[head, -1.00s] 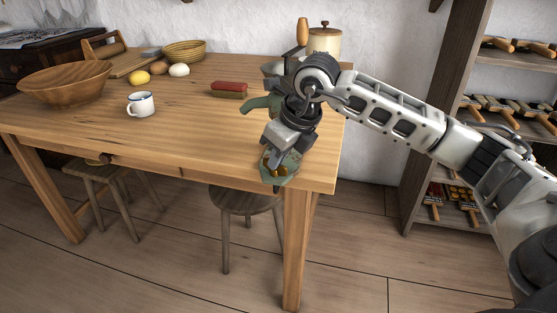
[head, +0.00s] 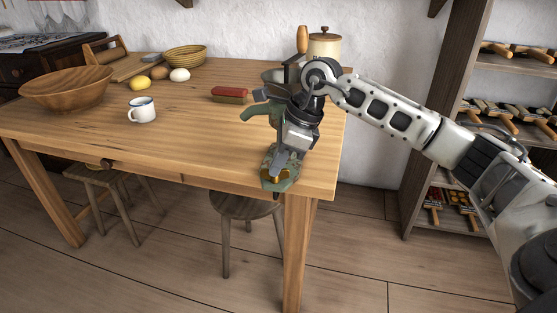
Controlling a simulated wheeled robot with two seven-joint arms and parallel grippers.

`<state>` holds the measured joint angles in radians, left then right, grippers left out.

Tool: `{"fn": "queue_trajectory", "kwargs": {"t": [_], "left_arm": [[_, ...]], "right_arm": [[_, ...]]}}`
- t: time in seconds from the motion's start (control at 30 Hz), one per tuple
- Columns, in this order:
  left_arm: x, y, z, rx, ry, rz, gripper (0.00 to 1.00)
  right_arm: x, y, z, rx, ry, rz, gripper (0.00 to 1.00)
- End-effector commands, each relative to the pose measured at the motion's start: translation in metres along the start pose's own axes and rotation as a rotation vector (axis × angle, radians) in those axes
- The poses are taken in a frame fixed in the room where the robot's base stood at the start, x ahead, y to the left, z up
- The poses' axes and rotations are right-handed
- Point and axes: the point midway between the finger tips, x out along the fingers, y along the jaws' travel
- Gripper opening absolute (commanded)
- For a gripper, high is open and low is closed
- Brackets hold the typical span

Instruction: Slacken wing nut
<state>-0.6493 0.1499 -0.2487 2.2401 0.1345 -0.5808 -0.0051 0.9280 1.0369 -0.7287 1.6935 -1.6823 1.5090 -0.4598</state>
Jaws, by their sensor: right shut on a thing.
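A green cast device (head: 262,111), which looks like a hand-cranked grinder, stands at the table's front right corner, largely hidden behind my right arm. A brass-coloured piece that looks like the wing nut (head: 271,179) shows at the green lower end of the device, by the table's front edge. My right gripper (head: 276,170) points down onto this piece and is shut on it; the fingers cover part of it. My left gripper is not in view.
The wooden table (head: 185,133) holds a white mug (head: 142,110), a wooden bowl (head: 66,88), a red-topped block (head: 230,95) and a lidded crock (head: 325,45). A stool (head: 245,205) stands below the front edge. A tool shelf (head: 440,110) stands at right.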

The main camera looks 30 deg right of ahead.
Motion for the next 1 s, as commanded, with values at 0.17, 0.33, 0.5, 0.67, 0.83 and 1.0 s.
{"fn": "queue_trajectory", "kwargs": {"t": [0.17, 0.33, 0.5, 0.67, 0.83, 1.0], "left_arm": [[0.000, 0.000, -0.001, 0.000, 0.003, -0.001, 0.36], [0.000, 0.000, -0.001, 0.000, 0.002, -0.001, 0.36], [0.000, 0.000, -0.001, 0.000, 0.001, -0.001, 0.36], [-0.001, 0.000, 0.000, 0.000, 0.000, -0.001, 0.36], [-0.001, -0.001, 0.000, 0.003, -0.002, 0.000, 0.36], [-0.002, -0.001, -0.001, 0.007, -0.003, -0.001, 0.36]], "right_arm": [[0.006, 0.005, -0.001, -0.017, 0.007, 0.024, 0.00], [0.006, 0.005, -0.001, -0.017, 0.008, 0.025, 0.00], [0.006, 0.005, -0.001, -0.016, 0.008, 0.025, 0.15], [0.006, 0.005, -0.001, -0.015, 0.008, 0.022, 0.28], [0.003, 0.003, -0.001, -0.013, 0.005, 0.015, 0.28], [-0.010, 0.002, 0.000, -0.013, 0.004, 0.013, 0.28]]}}
